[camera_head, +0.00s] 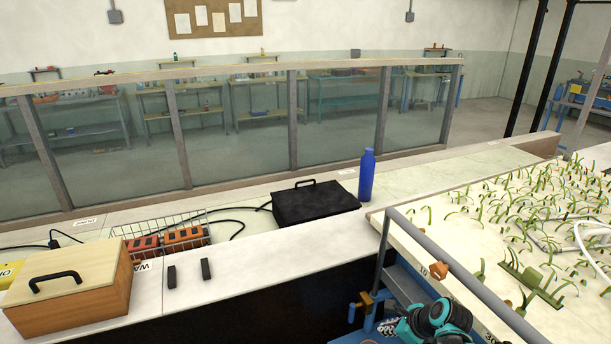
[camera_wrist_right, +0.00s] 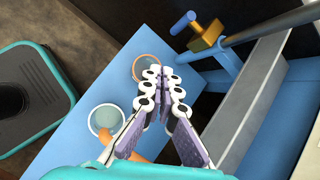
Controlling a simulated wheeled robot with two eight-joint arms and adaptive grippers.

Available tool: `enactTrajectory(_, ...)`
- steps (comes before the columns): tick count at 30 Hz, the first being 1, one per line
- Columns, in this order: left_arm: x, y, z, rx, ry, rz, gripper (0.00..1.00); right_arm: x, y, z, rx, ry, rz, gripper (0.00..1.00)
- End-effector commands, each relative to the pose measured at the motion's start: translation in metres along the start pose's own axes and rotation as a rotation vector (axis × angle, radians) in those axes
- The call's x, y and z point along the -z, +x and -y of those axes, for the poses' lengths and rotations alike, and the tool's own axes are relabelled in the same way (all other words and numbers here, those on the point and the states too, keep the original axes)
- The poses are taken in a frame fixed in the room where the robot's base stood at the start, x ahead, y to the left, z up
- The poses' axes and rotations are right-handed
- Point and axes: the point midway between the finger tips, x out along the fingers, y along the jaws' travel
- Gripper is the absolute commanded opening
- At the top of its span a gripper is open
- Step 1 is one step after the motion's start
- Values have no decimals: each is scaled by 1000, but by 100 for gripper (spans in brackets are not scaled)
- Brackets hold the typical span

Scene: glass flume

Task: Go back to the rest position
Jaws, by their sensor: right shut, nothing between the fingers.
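My right gripper (camera_head: 388,326) shows at the bottom of the head view, right of centre, beside the blue metal frame (camera_head: 412,290). In the right wrist view the right gripper (camera_wrist_right: 161,76) has its fingertips together with nothing between them. Its fingers are over a blue surface (camera_wrist_right: 85,150). A round orange-rimmed piece (camera_wrist_right: 146,68) lies by the fingertips, and a pale round dish (camera_wrist_right: 105,118) lies to their left. I cannot tell whether the fingers touch the orange-rimmed piece. My left gripper is not in view.
A wooden box (camera_head: 70,300), wire basket (camera_head: 160,236), black case (camera_head: 314,203) and blue bottle (camera_head: 367,176) stand along the bench. A grey rail (camera_head: 460,275) and a planted bed (camera_head: 520,225) lie near my right arm. A brass valve (camera_wrist_right: 207,36) is beyond the fingertips.

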Motion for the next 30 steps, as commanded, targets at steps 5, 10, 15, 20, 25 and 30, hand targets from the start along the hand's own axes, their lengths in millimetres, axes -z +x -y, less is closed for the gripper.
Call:
enactTrajectory(5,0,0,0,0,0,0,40,-21,-50,-39,27,-566,-76,0)
enactTrajectory(10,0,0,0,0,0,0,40,-25,-92,-76,31,-1131,-162,0)
enactTrajectory(15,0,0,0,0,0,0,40,-19,-125,-112,10,-1684,-252,0)
enactTrajectory(20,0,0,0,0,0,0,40,-9,-143,-134,-22,-2083,-326,0)
enactTrajectory(25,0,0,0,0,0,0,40,-3,-150,-144,-47,-2291,-368,0)
enactTrajectory(30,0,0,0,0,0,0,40,-2,-152,-145,-51,-2326,-376,0)
